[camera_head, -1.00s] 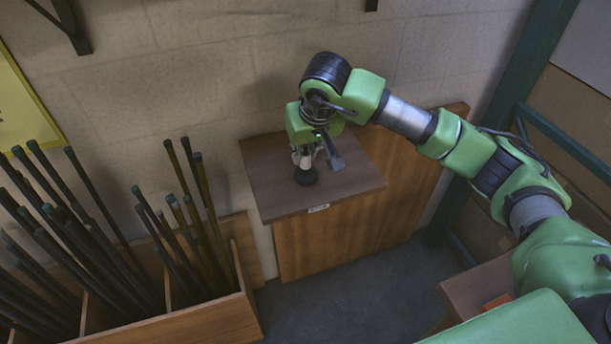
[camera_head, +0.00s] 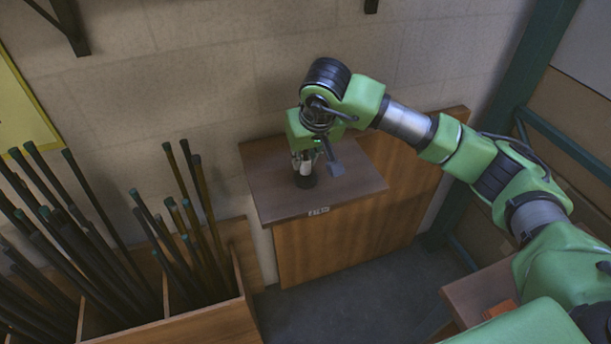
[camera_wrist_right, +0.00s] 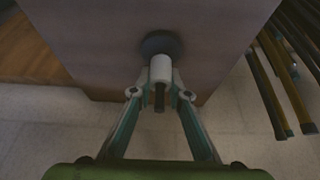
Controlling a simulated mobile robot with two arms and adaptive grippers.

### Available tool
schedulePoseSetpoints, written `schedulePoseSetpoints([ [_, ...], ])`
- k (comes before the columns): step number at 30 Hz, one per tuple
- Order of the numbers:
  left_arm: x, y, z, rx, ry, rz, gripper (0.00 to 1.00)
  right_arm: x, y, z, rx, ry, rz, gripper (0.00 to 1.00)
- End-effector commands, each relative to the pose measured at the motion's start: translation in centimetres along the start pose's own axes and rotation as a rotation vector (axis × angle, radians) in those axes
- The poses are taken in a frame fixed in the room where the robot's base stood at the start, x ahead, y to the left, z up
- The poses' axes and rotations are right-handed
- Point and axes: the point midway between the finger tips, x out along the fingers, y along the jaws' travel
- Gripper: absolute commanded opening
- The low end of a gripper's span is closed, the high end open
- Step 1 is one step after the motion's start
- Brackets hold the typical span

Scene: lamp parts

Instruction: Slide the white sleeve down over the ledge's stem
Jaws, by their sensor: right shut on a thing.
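The white sleeve (camera_wrist_right: 160,69) is held between the fingertips of my right gripper (camera_wrist_right: 161,92), which is shut on it. In the head view the sleeve (camera_head: 307,169) looks upright below the right gripper (camera_head: 306,160), just above or at a dark round base (camera_head: 305,181) on the brown ledge (camera_head: 347,186). In the wrist view the base (camera_wrist_right: 162,43) lies at the sleeve's far end. A short dark piece (camera_wrist_right: 159,98) shows at the sleeve's near end, which looks like the stem's top. I cannot tell whether the sleeve touches the base. My left gripper is out of view.
A wooden rack (camera_head: 190,325) with several dark rods stands to the left of the ledge; some rods (camera_wrist_right: 275,85) show in the wrist view. The wall (camera_head: 190,80) is close behind. The ledge top around the base is clear.

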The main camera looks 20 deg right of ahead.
Motion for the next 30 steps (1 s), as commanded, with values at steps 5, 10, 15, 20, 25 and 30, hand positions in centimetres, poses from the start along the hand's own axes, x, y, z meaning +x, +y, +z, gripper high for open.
schedulePoseSetpoints([
  [5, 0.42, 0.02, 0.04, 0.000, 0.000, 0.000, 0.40, 0.34, 0.02, 0.14, 0.000, 0.000, 0.000, 0.04],
  [10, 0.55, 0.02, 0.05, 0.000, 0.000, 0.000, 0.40, 0.44, 0.02, 0.18, 0.000, 0.000, 0.000, 0.04],
  [15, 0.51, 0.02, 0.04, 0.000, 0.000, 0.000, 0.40, 0.40, 0.02, 0.16, 0.000, 0.000, 0.000, 0.04],
  [20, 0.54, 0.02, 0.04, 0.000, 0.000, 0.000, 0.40, 0.42, 0.02, 0.17, 0.000, 0.000, 0.000, 0.04],
  [25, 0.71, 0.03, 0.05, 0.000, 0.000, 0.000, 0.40, 0.52, 0.02, 0.21, 0.000, 0.000, 0.001, 0.04],
  [30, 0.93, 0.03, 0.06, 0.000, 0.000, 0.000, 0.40, 0.63, 0.03, 0.25, 0.000, 0.001, 0.001, 0.04],
])
